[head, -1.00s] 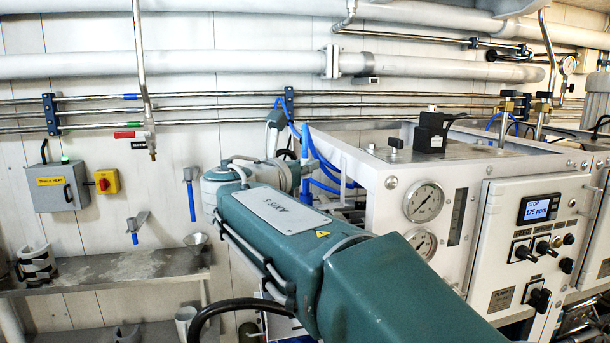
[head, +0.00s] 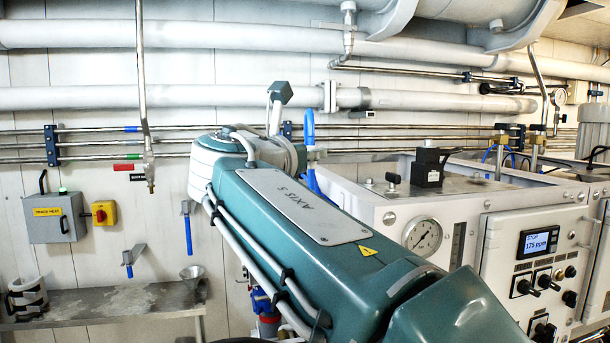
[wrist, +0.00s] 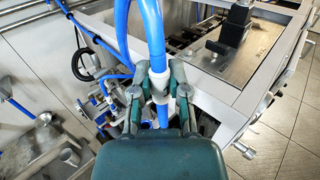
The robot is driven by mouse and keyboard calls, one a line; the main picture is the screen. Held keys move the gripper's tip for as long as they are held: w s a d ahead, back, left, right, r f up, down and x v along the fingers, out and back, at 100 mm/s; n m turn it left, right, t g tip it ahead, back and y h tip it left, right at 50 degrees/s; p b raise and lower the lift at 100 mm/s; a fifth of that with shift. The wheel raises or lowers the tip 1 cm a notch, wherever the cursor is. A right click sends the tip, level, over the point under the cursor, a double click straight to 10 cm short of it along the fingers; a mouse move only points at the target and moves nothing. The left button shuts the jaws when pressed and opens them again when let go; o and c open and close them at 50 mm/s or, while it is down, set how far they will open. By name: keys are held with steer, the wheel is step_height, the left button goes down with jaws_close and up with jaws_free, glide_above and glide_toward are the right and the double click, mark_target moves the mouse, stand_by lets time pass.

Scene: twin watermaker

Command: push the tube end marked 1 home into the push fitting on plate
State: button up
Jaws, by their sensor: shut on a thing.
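In the wrist view my gripper (wrist: 159,97) is shut on a blue tube (wrist: 153,30), around a white collar (wrist: 158,78). The tube rises upright from the jaws, and a short blue length shows below them. In the head view the tube (head: 310,130) stands behind my arm, with a pale piece around it. No mark 1 is legible. I cannot make out the push fitting or its plate; my wrist housing covers the lower middle of the wrist view.
The white machine cabinet (head: 372,208) stands at right, with a gauge (head: 422,236) and a display (head: 538,241). More blue tubing (wrist: 85,45) hangs left of the gripper. A steel bench (head: 110,302) lies at left. Steel pipes (head: 230,140) run along the wall.

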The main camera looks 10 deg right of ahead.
steer(key=s+r, duration=0.3)
steer(key=s, duration=0.6)
steer(key=shift+r, duration=0.4)
steer(key=shift+w, duration=0.1)
jaws_close()
steer(key=w, duration=2.3)
step_height(320, 180, down, 23)
steer(key=shift+s+d, duration=0.3)
steer(key=shift+d, duration=0.05)
stand_by(0.5)
steer(key=shift+o, duration=0.7)
jaws_free()
jaws_close()
